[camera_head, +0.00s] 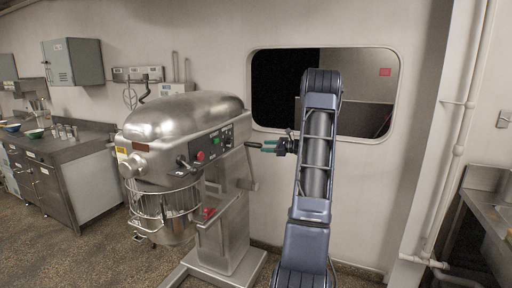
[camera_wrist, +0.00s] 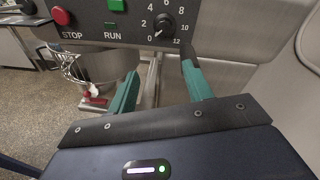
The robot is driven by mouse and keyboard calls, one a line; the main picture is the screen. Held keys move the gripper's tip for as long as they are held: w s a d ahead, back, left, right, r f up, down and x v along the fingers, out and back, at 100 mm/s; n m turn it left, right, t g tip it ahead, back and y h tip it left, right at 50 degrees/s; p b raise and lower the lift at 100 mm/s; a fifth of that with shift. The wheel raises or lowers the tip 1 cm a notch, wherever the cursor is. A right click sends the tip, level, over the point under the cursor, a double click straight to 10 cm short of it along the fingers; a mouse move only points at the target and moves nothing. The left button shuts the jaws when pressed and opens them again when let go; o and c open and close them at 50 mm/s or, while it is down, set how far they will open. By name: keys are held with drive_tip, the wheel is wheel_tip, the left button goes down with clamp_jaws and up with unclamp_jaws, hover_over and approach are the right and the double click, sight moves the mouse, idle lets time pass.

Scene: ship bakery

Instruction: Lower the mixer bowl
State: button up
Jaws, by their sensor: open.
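The large silver mixer (camera_head: 185,115) stands left of centre in the head view. Its metal bowl (camera_head: 175,222) hangs inside a wire guard below the mixer head, and part of it shows in the wrist view (camera_wrist: 105,65). In the wrist view my gripper (camera_wrist: 158,75) is open, fingers apart. A dark piece, perhaps the grip, shows at the right fingertip; I cannot tell whether they touch.
The mixer's control panel (camera_wrist: 110,22) with a red STOP button, a green RUN button and a speed dial is close ahead. A red part (camera_head: 209,212) is low on the mixer column. A steel counter (camera_head: 60,150) is left; another (camera_head: 490,215) is right.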

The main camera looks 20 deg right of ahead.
sight(256, 145)
drive_tip(key=w+d+f+m+t, duration=0.2)
drive_tip(key=d, duration=0.2)
drive_tip(key=x, duration=1)
drive_tip(key=shift+w+f, duration=0.15)
drive_tip(key=shift+c, duration=0.4)
clamp_jaws()
